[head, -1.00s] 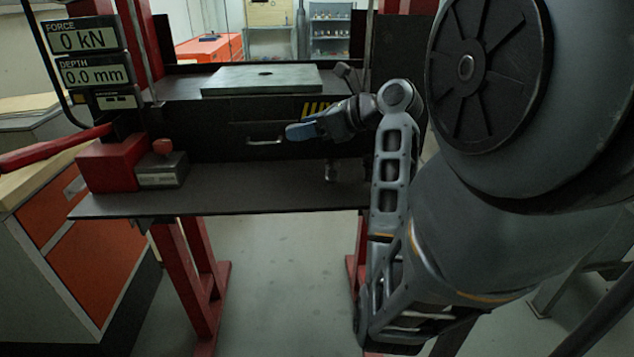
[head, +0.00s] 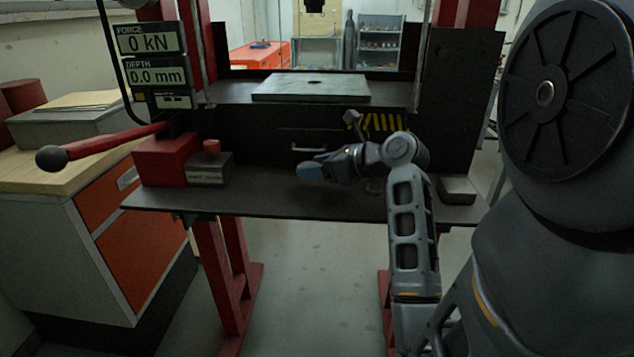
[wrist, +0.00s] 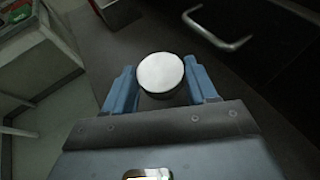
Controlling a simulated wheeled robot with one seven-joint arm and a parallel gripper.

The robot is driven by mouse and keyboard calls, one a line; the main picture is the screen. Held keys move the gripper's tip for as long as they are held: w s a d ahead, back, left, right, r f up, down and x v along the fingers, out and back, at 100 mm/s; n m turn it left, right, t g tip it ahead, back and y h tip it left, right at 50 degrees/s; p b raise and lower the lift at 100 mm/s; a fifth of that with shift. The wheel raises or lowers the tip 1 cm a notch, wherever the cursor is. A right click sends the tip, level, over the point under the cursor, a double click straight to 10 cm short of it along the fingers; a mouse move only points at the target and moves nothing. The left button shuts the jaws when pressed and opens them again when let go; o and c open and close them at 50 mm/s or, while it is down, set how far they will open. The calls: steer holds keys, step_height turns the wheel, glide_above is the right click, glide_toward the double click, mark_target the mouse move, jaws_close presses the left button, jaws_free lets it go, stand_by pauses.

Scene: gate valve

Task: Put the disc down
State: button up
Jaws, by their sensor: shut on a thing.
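My gripper (head: 311,170) has blue fingers and hangs low over the dark lower shelf (head: 258,200) of the press, in front of the drawer handle. In the wrist view, my gripper (wrist: 162,90) is shut on the disc (wrist: 160,72), which has a pale round top and a darker side. The disc sits between the two blue fingers with its flat face toward the camera. The dark shelf surface shows behind it. I cannot tell whether the disc touches the shelf. In the head view the disc is hidden or too small to make out.
A red block (head: 166,160) with a long lever (head: 100,145) and a grey block (head: 208,172) stand at the shelf's left. A small grey block (head: 457,188) lies at its right. A metal plate (head: 312,88) is on the bed above. The shelf's middle is clear.

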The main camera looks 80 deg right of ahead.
mark_target(317, 192)
steer(key=shift+f, duration=1.95)
steer(key=o, duration=1.3)
steer(key=shift+f, duration=0.15)
steer(key=shift+o, duration=0.2)
